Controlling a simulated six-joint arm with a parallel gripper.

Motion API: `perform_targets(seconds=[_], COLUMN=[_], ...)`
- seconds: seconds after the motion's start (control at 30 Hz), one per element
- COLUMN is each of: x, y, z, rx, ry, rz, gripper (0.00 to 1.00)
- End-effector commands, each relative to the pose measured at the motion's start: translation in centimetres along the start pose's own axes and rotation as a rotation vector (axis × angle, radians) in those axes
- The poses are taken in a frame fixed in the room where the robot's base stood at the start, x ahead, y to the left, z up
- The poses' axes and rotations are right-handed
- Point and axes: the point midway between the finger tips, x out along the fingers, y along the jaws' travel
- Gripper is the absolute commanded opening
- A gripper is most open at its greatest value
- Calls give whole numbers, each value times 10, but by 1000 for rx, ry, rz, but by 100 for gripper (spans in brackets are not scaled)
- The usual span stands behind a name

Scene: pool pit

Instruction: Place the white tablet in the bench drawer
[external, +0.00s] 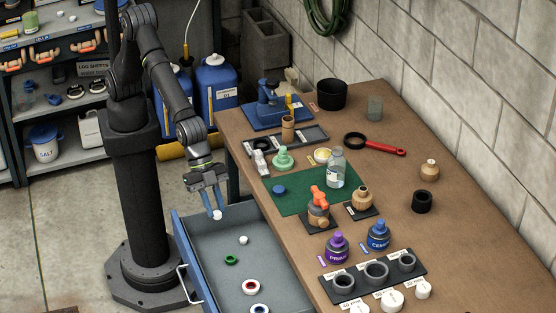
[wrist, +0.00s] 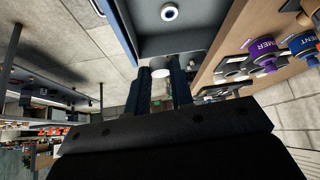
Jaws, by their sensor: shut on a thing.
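My gripper (external: 214,204) points down with its blue fingers shut on a small white tablet (external: 217,215). The tablet shows at the fingertips, above the back end of the open bench drawer (external: 205,270). The exact height over the drawer floor is hard to tell. In the wrist view my gripper (wrist: 160,80) has the pale tablet (wrist: 160,73) between its dark fingertips, with the drawer (wrist: 190,43) beyond. The drawer holds a small white piece (external: 243,240), a green ring (external: 231,260), a red-and-white ring (external: 251,287) and a blue-and-white ring (external: 259,309).
The wooden bench (external: 460,240) stands right of the drawer. On it are a green mat (external: 290,201), a glass bottle (external: 335,168), a purple primer bottle (external: 337,248) and a blue cement bottle (external: 378,235). Blue jugs (external: 217,85) stand behind my arm. The drawer floor has free room.

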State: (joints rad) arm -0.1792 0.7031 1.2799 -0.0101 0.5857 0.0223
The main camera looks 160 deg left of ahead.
Motion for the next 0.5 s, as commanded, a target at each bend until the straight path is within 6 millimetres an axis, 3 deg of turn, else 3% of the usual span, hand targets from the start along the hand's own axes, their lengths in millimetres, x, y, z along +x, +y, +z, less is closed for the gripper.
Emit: perform_targets(seconds=[0.03, 0.2, 0.3, 0.5], x=[-5, -19, -24, -27], y=[28, 88, 108, 120], z=[9, 34, 44, 51], rx=[31, 100, 123, 138], ry=[-2, -1, -2, -1], rz=[20, 67, 82, 92], gripper=[0, 0, 0, 0])
